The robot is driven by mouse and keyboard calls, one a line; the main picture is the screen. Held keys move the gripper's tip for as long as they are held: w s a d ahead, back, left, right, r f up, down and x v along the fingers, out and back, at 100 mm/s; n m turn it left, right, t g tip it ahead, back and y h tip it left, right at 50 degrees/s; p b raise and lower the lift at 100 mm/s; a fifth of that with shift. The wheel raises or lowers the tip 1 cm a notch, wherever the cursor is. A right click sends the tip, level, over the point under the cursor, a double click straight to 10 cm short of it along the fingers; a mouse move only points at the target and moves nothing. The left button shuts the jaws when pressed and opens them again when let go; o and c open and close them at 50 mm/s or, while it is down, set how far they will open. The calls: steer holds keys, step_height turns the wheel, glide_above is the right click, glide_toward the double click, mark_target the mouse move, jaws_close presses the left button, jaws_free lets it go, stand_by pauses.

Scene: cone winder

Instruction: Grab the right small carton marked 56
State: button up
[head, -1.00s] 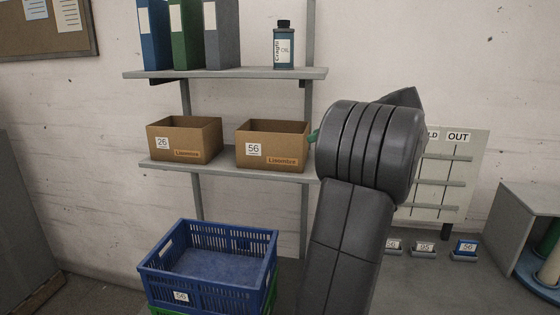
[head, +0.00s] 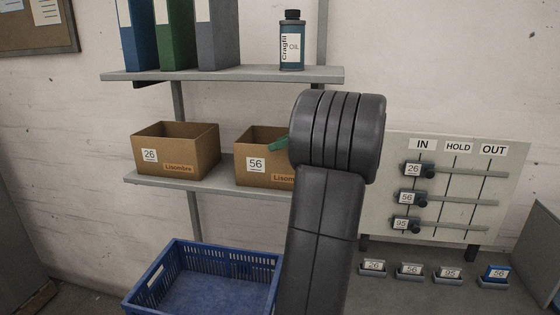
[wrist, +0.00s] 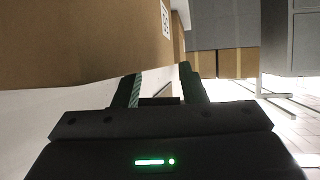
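The carton marked 56 (head: 256,172) is an open brown cardboard box on the lower shelf, right of the carton marked 26 (head: 176,152). My arm hides its right part in the head view. My gripper's green fingertip shows at the carton's top, by the far rim. In the wrist view my gripper (wrist: 158,86) has its two green fingers spread apart with a gap between them. A large brown cardboard surface (wrist: 75,40) fills the upper left there, close to the left finger. I cannot tell whether the fingers touch cardboard or straddle a wall.
The lower shelf (head: 205,185) bears both cartons. The upper shelf (head: 230,76) above holds binders and an oil bottle (head: 292,40). A blue crate (head: 200,285) stands below. An IN/HOLD/OUT board (head: 450,185) and small numbered blocks are to the right.

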steer(key=x, duration=0.3)
steer(key=shift+a, duration=0.15)
jaws_close()
steer(key=shift+r, duration=0.15)
